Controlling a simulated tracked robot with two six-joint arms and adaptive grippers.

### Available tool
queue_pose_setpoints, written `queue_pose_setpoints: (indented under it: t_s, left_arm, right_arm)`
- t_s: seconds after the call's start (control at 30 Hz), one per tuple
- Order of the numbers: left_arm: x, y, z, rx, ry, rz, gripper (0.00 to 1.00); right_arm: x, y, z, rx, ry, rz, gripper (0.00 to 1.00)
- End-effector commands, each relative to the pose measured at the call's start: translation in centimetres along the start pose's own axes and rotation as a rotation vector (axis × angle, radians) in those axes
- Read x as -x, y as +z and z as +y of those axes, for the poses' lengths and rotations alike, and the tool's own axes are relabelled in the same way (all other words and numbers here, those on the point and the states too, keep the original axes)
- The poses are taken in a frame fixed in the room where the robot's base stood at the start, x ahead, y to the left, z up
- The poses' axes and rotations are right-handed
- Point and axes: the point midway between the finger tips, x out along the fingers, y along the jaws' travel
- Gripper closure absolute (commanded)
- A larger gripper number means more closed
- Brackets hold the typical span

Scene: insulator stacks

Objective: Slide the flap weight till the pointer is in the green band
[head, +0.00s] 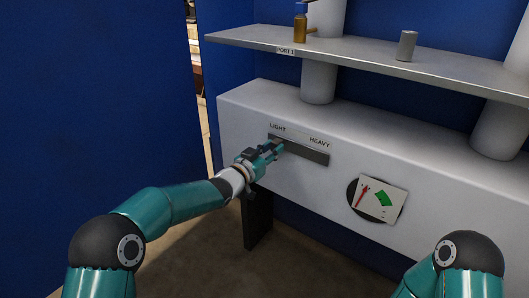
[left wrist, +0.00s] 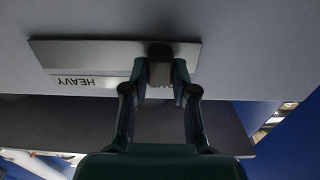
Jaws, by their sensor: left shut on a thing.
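The flap weight (left wrist: 160,66) is a dark block on a grey slide track (head: 312,154) in the front of the white duct. My left gripper (head: 277,147) is at the track's LIGHT end, which is the left end. In the left wrist view my left gripper (left wrist: 161,84) has its fingers on both sides of the weight, shut on it. In the head view the fingers hide the weight. The dial (head: 378,200) has a red pointer (head: 363,194) at its left, clear of the green band (head: 384,197). My right gripper is out of view.
A grey shelf (head: 390,66) runs above the duct, with a grey cylinder (head: 406,46) and a brass fitting with a blue top (head: 300,25). White pipes (head: 319,80) rise from the duct. A blue wall (head: 95,110) stands at left. The track right of my gripper is clear.

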Motion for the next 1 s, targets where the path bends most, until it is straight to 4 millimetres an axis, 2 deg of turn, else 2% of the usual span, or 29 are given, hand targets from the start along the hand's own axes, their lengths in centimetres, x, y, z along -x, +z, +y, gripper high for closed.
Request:
queue_pose_setpoints:
  t_s: [0.27, 0.3, 0.43, 0.8, 1.0]
  left_arm:
    - [0.0, -0.1, 0.3, -0.001, 0.002, 0.002, 1.0]
    - [0.0, -0.1, 0.3, -0.001, 0.002, 0.002, 0.7]
    - [0.0, -0.1, 0.3, -0.001, 0.001, 0.002, 0.48]
    - [0.2, -0.1, 0.2, 0.0, 0.001, 0.0, 0.48]
    - [1.7, -0.1, 0.1, 0.0, 0.0, -0.001, 0.48]
  right_arm:
    - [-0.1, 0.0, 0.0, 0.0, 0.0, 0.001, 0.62]
    - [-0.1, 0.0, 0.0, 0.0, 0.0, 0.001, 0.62]
    - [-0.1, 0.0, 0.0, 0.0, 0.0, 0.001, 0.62]
    - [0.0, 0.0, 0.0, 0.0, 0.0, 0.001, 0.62]
    - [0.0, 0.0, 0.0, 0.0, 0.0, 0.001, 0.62]
